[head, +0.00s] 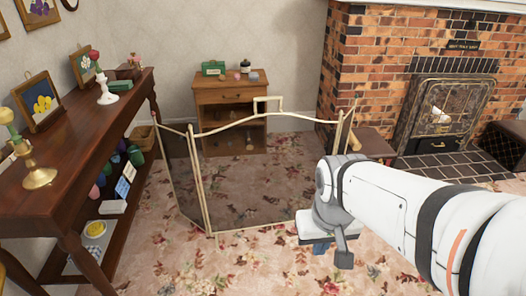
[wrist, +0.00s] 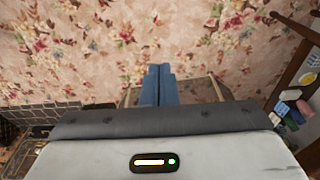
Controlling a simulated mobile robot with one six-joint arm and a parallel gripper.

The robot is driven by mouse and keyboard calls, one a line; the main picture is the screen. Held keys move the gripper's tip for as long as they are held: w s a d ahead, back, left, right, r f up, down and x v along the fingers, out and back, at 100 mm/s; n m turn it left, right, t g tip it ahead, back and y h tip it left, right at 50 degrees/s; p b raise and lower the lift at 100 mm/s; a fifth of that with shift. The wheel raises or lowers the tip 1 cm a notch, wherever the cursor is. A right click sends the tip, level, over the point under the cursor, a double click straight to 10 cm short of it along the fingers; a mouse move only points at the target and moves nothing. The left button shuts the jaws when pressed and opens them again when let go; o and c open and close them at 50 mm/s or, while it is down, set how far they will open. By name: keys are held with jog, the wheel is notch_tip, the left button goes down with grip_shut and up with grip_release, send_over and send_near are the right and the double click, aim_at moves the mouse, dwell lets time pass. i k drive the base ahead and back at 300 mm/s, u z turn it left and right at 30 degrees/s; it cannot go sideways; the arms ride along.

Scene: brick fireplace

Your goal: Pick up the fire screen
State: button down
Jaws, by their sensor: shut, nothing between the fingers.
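The fire screen (head: 240,178) stands upright on the floral carpet in the middle of the head view. It has thin brass-coloured frames, see-through dark mesh panels, angled side panels and a raised handle (head: 267,101) at the top centre. My gripper (head: 320,248) is low at the screen's right, on the near side, with its blue fingers partly hidden by my wrist. In the wrist view the blue fingers (wrist: 160,68) are together with nothing between them. Thin frame bars (wrist: 216,90) of the screen show beside the fingers. My arm hides the screen's lower right part.
A long wooden console table (head: 75,135) with a candlestick and pictures stands at the left. A small wooden cabinet (head: 228,96) is behind the screen. The brick fireplace (head: 385,55) is at the back right. Open carpet lies in front of the screen.

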aim_at(255, 171)
jog(key=z, duration=0.1)
jog(key=k, duration=0.5)
jog(key=u, duration=0.9)
jog(key=i, duration=1.5)
jog(key=z, duration=0.8)
jog(key=i, duration=0.65)
jog(key=z, duration=0.05)
